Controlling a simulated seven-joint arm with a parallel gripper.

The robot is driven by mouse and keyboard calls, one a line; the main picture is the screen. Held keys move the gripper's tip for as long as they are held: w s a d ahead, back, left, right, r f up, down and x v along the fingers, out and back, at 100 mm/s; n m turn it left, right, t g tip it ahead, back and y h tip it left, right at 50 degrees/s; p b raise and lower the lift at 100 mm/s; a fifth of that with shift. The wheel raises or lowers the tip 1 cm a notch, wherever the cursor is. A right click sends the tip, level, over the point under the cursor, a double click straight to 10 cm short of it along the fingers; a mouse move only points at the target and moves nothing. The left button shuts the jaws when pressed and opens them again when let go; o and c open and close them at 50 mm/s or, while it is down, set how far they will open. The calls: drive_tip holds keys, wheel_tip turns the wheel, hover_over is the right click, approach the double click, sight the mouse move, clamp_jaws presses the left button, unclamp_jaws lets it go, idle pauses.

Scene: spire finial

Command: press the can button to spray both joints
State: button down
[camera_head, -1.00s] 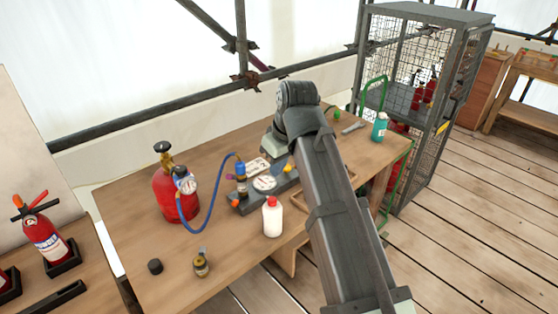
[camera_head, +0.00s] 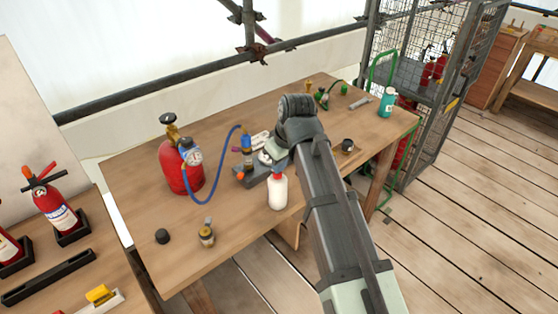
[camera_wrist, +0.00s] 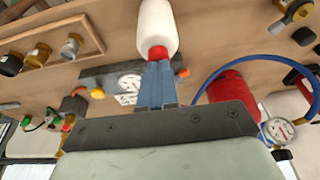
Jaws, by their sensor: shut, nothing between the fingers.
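The white can with a red top (camera_head: 278,193) stands upright on the workbench, in front of the grey test block (camera_head: 252,178). In the wrist view the can (camera_wrist: 157,25) points away from me, its red top at my fingertips. My gripper (camera_wrist: 157,68) is shut and empty. Its tips overlap the red top in that view; I cannot tell whether they touch it. In the head view my wrist hides part of the block.
A brass fitting (camera_head: 206,236) and a black cap (camera_head: 162,236) lie at the bench's front left. A teal bottle (camera_head: 387,102) stands at the far right. A wooden tray (camera_wrist: 62,38) with several fittings shows in the wrist view. The bench between cylinder and front edge is mostly clear.

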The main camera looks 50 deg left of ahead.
drive_tip(key=shift+f, duration=0.1)
drive_tip(key=shift+d+f, duration=0.1)
drive_tip(key=shift+f, duration=0.9)
drive_tip(key=shift+r, duration=0.4)
drive_tip(key=a+v, duration=0.1)
drive_tip(key=v, duration=1.2)
drive_tip(key=shift+r, duration=0.35)
